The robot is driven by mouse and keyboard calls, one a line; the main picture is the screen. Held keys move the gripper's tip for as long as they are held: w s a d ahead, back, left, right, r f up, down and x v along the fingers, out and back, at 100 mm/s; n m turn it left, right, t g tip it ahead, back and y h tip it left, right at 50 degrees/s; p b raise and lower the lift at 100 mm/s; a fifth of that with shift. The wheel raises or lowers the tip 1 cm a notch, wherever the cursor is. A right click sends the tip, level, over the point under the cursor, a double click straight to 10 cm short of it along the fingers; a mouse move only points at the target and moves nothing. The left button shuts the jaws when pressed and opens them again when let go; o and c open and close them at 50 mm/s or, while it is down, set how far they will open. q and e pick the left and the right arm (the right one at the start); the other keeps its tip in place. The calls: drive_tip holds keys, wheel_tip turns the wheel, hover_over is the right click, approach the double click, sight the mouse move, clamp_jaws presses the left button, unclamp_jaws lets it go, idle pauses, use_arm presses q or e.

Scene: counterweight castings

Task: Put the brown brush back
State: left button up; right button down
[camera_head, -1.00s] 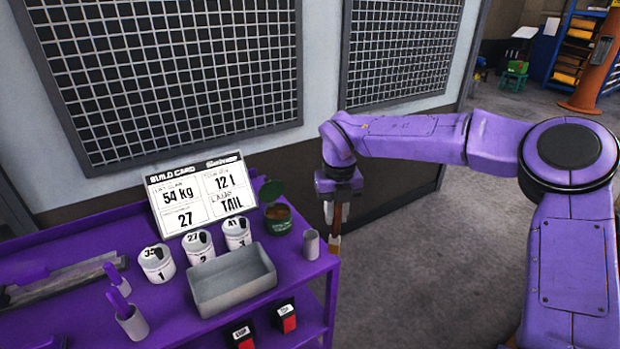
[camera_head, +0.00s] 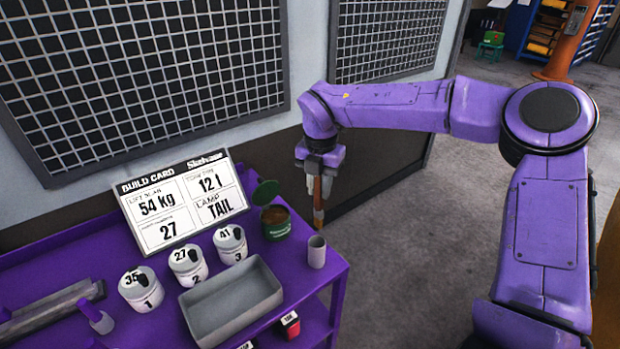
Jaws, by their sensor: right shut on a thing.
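My right gripper (camera_head: 318,180) points down just past the right end of the purple cart. It is shut on the brown brush (camera_head: 318,201), which hangs upright below the fingers, above the floor and close to the cart's corner. A small grey open cylinder holder (camera_head: 317,251) stands empty-looking on the cart's right corner, below and apart from the brush. Another grey holder (camera_head: 101,322) with a purple-handled tool in it stands at the lower left. My left gripper is not in view.
The purple cart (camera_head: 300,275) carries an empty grey tray (camera_head: 232,302), numbered white pots (camera_head: 186,263), an open green tin (camera_head: 275,223) with its lid raised, and a build card (camera_head: 182,199). A wall with mesh panels (camera_head: 140,70) stands behind.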

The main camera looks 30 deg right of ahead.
sight(318, 226)
drive_tip(key=shift+s+a+r, duration=0.2)
drive_tip(key=shift+s, duration=0.2)
drive_tip(key=shift+w+a+f+b, duration=0.1)
drive_tip(key=shift+w+f+b, duration=0.2)
drive_tip(key=shift+f+b, duration=0.1)
drive_tip(key=shift+f, duration=0.35)
wheel_tip(318, 226, down, 2)
drive_tip(key=shift+s+f+b, duration=0.15)
drive_tip(key=shift+b, duration=1.1)
wheel_tip(318, 226, down, 3)
drive_tip(key=b, duration=0.2)
drive_tip(key=shift+f+b, duration=0.1)
drive_tip(key=shift+b, duration=0.2)
use_arm(q)
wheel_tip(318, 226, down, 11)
drive_tip(key=b, duration=0.5)
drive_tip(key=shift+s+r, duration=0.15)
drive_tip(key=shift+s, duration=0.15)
use_arm(e)
wheel_tip(318, 226, down, 6)
drive_tip(key=shift+f, duration=0.1)
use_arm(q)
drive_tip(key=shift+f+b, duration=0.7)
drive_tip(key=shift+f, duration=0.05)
use_arm(e)
drive_tip(key=shift+f, duration=0.95)
drive_tip(key=c, duration=0.9)
unclamp_jaws()
